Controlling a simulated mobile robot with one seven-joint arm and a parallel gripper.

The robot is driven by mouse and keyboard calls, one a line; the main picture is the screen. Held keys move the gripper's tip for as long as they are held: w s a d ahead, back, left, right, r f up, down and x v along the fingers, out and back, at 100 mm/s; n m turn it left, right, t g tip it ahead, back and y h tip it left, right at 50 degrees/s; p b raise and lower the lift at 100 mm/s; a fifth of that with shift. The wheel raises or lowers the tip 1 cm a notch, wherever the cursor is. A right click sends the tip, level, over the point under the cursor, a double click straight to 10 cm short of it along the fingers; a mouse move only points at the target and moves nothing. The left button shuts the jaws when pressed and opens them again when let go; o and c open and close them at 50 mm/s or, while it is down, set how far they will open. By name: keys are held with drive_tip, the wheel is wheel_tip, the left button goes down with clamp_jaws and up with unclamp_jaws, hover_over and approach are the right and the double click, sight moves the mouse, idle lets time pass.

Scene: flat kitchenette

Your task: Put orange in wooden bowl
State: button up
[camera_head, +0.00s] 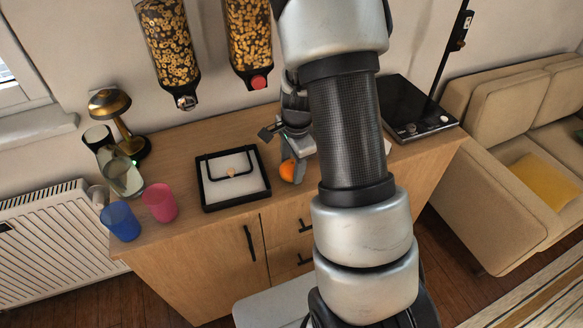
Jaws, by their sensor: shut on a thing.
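The orange (288,171) is partly visible just left of my arm, above the front part of the wooden counter. My gripper (289,160) is shut on the orange from above. I cannot tell whether the orange touches the counter. My arm hides part of the counter to the right of the orange. I see no wooden bowl in this view; it may be behind my arm.
A black-framed white tray (233,178) lies left of the orange. Pink (160,203) and blue (121,221) cups, a glass jar (121,174) and a brass lamp (115,112) stand further left. A black cooktop (413,108) is at the right. Cereal dispensers (169,46) hang above.

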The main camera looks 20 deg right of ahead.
sight(292, 163)
wheel_tip(292, 163, up, 10)
drive_tip(key=shift+w+f+p, duration=0.1)
drive_tip(key=shift+f+p, duration=0.1)
drive_tip(key=shift+p, duration=0.55)
drive_tip(key=w+d+r+p, duration=0.4)
drive_tip(key=w+d+r, duration=0.15)
drive_tip(key=d, duration=0.35)
drive_tip(key=w+d+f, duration=0.4)
drive_tip(key=w+d, duration=0.2)
drive_tip(key=shift+w+d, duration=0.25)
drive_tip(key=shift+d, duration=0.1)
drive_tip(key=shift+f, duration=0.25)
drive_tip(key=shift+f+b, duration=1.4)
drive_tip(key=shift+f, duration=1.05)
drive_tip(key=shift+f+b, duration=0.45)
drive_tip(key=shift+f, duration=0.3)
